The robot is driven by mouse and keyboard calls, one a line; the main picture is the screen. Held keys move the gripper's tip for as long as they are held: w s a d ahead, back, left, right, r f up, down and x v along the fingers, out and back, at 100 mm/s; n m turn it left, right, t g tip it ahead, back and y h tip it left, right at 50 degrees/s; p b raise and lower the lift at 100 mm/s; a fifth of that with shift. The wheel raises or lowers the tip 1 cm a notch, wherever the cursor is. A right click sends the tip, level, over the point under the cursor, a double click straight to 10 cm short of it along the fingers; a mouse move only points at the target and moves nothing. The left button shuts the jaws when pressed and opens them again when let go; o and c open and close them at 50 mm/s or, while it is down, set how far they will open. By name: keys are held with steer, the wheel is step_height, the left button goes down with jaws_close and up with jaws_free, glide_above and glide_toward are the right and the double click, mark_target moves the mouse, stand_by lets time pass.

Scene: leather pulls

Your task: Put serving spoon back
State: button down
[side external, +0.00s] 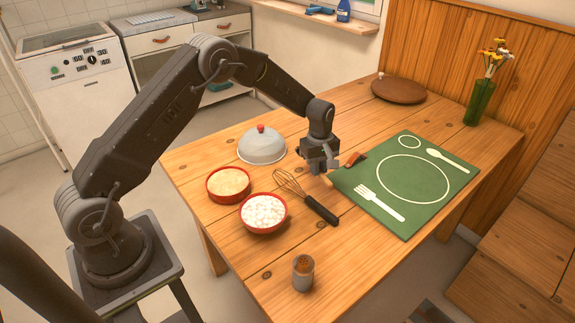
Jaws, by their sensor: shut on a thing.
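My gripper (329,172) is low over the table, at the left edge of the green place mat (345,187). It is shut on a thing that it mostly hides. A small tan piece (326,180) shows just below the jaws, and an orange-brown piece (353,160) shows to their right at the mat's edge. These may be parts of the serving spoon, but I cannot make out its full shape. The mat carries a pale printed fork, plate circle, small circle and spoon.
A whisk (307,198) lies just left of the mat. Red bowls of grain (229,184) and white pieces (264,213), a grey dome lid (262,146), a small pot (303,273), a round wooden board (398,91) and a flower vase (479,101) stand around. The front right table is clear.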

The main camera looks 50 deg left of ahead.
mark_target(326, 193)
steer(key=w, duration=0.1)
steer(key=d+f, duration=0.1)
steer(key=w+n, duration=0.1)
steer(key=shift+w+d+f+y, duration=0.3)
steer(key=shift+w, duration=0.05)
steer(key=shift+f, duration=3.05)
